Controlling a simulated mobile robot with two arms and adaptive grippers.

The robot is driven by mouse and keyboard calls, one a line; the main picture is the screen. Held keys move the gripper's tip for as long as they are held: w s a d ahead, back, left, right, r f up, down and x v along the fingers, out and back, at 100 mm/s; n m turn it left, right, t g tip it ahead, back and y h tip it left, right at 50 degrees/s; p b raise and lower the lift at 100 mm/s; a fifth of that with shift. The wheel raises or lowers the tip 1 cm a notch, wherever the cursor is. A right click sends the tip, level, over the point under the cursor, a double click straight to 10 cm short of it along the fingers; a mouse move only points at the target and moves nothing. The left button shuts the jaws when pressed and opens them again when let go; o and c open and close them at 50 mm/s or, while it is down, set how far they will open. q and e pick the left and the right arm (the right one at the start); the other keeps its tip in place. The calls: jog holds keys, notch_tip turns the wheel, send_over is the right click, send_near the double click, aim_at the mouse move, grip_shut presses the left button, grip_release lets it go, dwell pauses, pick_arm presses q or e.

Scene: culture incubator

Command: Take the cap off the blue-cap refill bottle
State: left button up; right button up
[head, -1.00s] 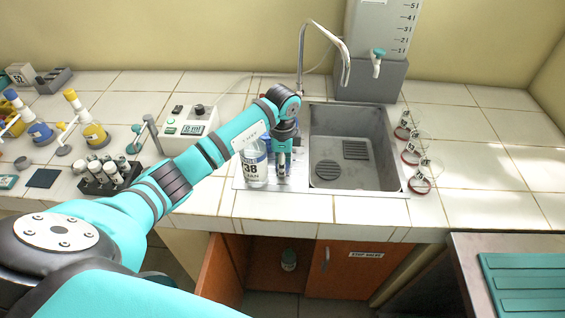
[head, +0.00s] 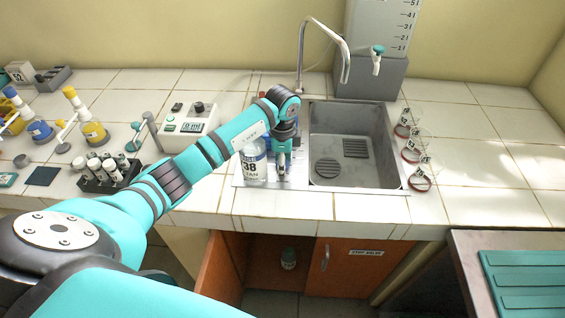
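A clear bottle (head: 255,173) with a white label stands upright at the left edge of the sink. Its top is hidden behind my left arm, so I cannot see its cap or the cap's colour. My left gripper (head: 282,172) points down just right of this bottle. I cannot tell whether it touches the bottle, or whether its fingers are apart or closed. Something blue shows partly behind the gripper. My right gripper is not in view.
The sink basin (head: 325,188) is right of the gripper, with a tap (head: 345,68) behind. Several red-rimmed glass items (head: 418,181) stand right of it. A tube rack (head: 97,182) and flasks are on the left.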

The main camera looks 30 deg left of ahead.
pick_arm(q)
jog(key=shift+s+f, duration=0.1)
jog(key=shift+s, duration=0.05)
notch_tip(320, 180, up, 13)
jog(key=b, duration=0.1)
dwell(0.3)
